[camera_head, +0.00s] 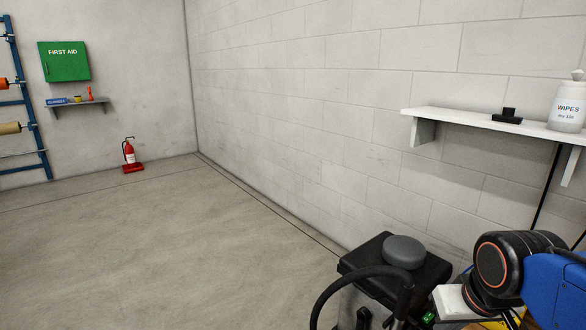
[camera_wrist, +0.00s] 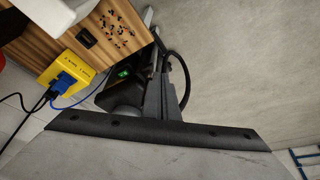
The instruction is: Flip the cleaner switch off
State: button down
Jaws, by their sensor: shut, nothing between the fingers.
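The cleaner (camera_head: 365,262) is a black box with a round grey cap and a dark hose, low in front of the wall in the head view. Its switch (camera_head: 430,317) shows as a small green patch between the box and my arm. In the wrist view the switch (camera_wrist: 122,73) glows green on the dark cleaner body (camera_wrist: 108,92). My gripper (camera_wrist: 160,72) is shut and empty, with its dark fingers just right of the switch in that view. I cannot tell whether they touch the cleaner. The gripper's pale body (camera_head: 458,303) shows at lower right in the head view.
A yellow box (camera_wrist: 75,68) with a blue plug and cables stands beside a wooden surface (camera_wrist: 95,30). A white wall shelf (camera_head: 450,117) holds a wipes tub (camera_head: 567,105) and a small black object. The floor (camera_head: 150,245) at left is clear.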

jog(key=shift+s+a, duration=0.15)
jog(key=shift+s, duration=0.6)
jog(key=shift+s+a, duration=0.15)
jog(key=shift+s, duration=0.55)
jog(key=shift+w, duration=0.1)
